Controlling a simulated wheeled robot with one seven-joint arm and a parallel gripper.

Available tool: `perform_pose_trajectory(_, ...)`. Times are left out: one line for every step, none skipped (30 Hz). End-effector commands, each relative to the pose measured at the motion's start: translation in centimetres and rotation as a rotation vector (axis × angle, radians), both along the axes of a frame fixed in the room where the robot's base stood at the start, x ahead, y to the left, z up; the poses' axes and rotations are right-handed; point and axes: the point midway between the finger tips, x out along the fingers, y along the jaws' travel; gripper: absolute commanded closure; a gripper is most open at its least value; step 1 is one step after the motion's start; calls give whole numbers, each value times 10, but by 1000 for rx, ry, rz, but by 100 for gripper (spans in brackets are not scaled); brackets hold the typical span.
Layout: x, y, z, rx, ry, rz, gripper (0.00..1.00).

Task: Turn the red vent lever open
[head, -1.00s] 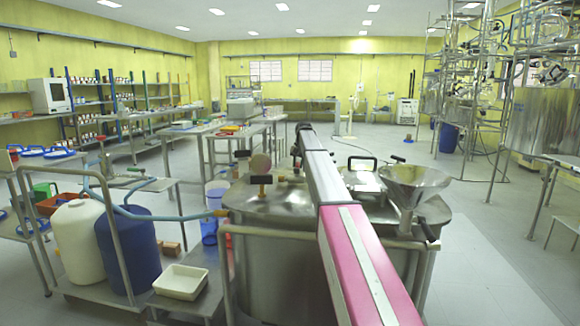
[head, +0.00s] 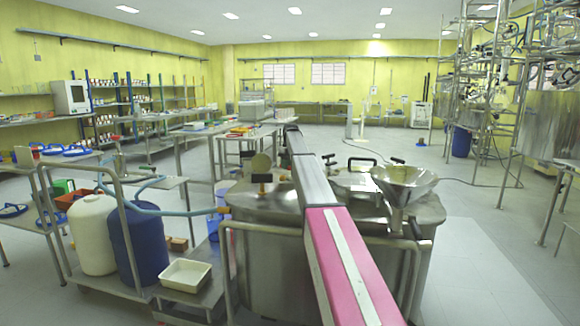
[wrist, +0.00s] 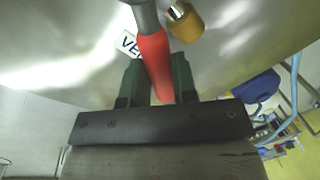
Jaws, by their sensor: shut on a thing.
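The red vent lever (wrist: 154,62) shows in the wrist view, pointing down from a grey stem on a shiny metal surface. My gripper (wrist: 155,80) has its two green fingers on either side of the lever and is shut on it. A white label (wrist: 128,44) with partly hidden letters "VE" lies behind the lever. In the head view my pink and grey arm reaches over the steel vessel (head: 268,265), and I cannot make out the lever or my fingers there.
A brass-coloured fitting (wrist: 186,24) sits close to the right of the lever. A steel funnel (head: 403,180) stands on the vessel's right side. A blue drum (head: 137,245), a white drum (head: 95,235) and a cream tray (head: 185,276) stand at left. Open floor lies at right.

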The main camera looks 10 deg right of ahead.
Motion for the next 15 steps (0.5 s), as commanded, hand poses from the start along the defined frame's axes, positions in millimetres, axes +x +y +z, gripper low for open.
perform_pose_trajectory(-2,5,0,2,-1,44,100)
perform_pose_trajectory(-3,6,0,2,-1,73,100)
perform_pose_trajectory(-5,9,1,2,-1,110,100)
perform_pose_trajectory(-6,10,1,3,-2,136,100)
perform_pose_trajectory(-7,12,1,3,-2,162,100)
perform_pose_trajectory(-9,14,1,3,-2,197,100)
perform_pose_trajectory(-10,15,1,3,-2,222,100)
perform_pose_trajectory(-12,16,0,2,-2,246,100)
perform_pose_trajectory(-13,18,1,2,-2,279,100)
perform_pose_trajectory(-15,19,0,2,-2,301,100)
perform_pose_trajectory(-16,20,1,2,-2,322,100)
perform_pose_trajectory(-17,22,1,3,-2,350,100)
perform_pose_trajectory(-19,23,1,3,-2,370,100)
perform_pose_trajectory(-20,24,1,3,-2,388,100)
perform_pose_trajectory(-21,25,1,3,-2,410,100)
